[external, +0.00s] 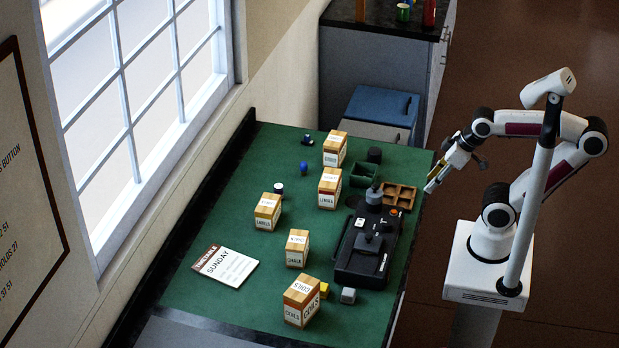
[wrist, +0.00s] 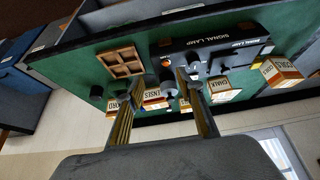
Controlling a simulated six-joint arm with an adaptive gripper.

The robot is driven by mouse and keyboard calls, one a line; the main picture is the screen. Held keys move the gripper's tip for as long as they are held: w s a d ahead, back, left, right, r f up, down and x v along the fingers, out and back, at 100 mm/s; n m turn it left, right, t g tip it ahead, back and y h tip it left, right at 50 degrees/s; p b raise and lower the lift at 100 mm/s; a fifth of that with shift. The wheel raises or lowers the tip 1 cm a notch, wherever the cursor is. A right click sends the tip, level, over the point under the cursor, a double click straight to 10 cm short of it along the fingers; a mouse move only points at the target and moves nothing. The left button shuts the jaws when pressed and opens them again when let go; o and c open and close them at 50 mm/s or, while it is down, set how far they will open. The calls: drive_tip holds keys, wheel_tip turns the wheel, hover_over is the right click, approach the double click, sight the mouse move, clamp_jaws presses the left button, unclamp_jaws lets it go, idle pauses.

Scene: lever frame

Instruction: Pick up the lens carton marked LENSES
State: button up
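The lens carton (external: 329,190) is a small box with a wood-coloured top and a white label, standing upright on the green bench top. In the wrist view the lens carton (wrist: 155,99), its label partly readable as "NSES", shows between my finger tips, partly hidden. My gripper (external: 453,172) is in the air beyond the right edge of the bench, well apart from the carton. In the wrist view my gripper (wrist: 160,85) has its two fingers spread with nothing held between them.
Similar cartons stand nearby: one behind (external: 335,150), LABELS (external: 268,212), CHALK (external: 298,250) and COILS (external: 301,303).

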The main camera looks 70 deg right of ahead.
drive_tip(key=o, duration=1.7)
drive_tip(key=t, duration=0.7)
approach(328, 178)
drive_tip(key=x, duration=0.3)
drive_tip(key=shift+w+d+f+n+t+y, duration=0.1)
drive_tip(key=shift+w+f+n+t+y, duration=0.1)
drive_tip(key=shift+w+f, duration=0.3)
drive_tip(key=shift+w+f+n+t+y, duration=0.1)
drive_tip(key=shift+w+f+t+y, duration=0.15)
drive_tip(key=shift+w, duration=0.4)
drive_tip(key=shift+w+f, duration=0.1)
drive_tip(key=shift+x, duration=1.2)
